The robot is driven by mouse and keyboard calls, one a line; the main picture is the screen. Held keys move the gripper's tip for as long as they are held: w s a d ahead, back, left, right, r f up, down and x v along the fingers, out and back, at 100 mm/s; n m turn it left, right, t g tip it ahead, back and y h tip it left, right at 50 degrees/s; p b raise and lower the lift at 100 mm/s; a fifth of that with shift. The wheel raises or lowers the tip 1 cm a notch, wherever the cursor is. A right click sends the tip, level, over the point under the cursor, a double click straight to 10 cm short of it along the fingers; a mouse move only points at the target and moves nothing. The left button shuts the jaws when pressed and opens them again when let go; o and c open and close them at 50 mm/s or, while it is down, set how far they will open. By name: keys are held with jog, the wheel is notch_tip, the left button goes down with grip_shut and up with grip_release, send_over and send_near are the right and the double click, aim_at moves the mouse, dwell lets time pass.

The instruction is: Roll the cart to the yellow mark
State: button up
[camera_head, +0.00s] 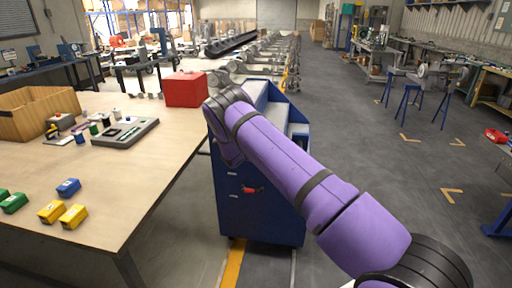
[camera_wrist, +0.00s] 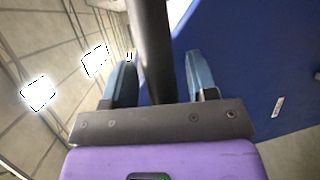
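The blue cart (camera_head: 258,205), with pale trays on top, stands beside the table's right end, partly hidden behind my purple arm. Its blue panel (camera_wrist: 250,60) fills the right of the wrist view. My gripper (camera_wrist: 160,58) has its two fingers on either side of a dark bar (camera_wrist: 153,40), which looks like the cart's handle. A gap shows between the bar and the right finger, so the gripper looks open around it. In the head view the fingers are hidden. A yellow stripe (camera_head: 234,264) lies on the floor at the cart's foot. Yellow corner marks (camera_head: 452,195) lie on the floor to the right.
A wooden table (camera_head: 150,165) on the left holds a red box (camera_head: 186,89), an open crate (camera_head: 38,112) and small coloured blocks. Blue stands (camera_head: 405,98) and a workbench (camera_head: 495,95) are at the right. A red item (camera_head: 496,136) lies at the right edge. Grey floor between is clear.

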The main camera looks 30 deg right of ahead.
jog(key=v, duration=1)
jog(key=shift+s+a+r, duration=0.15)
jog(key=shift+s+a, duration=0.1)
jog(key=shift+a, duration=0.05)
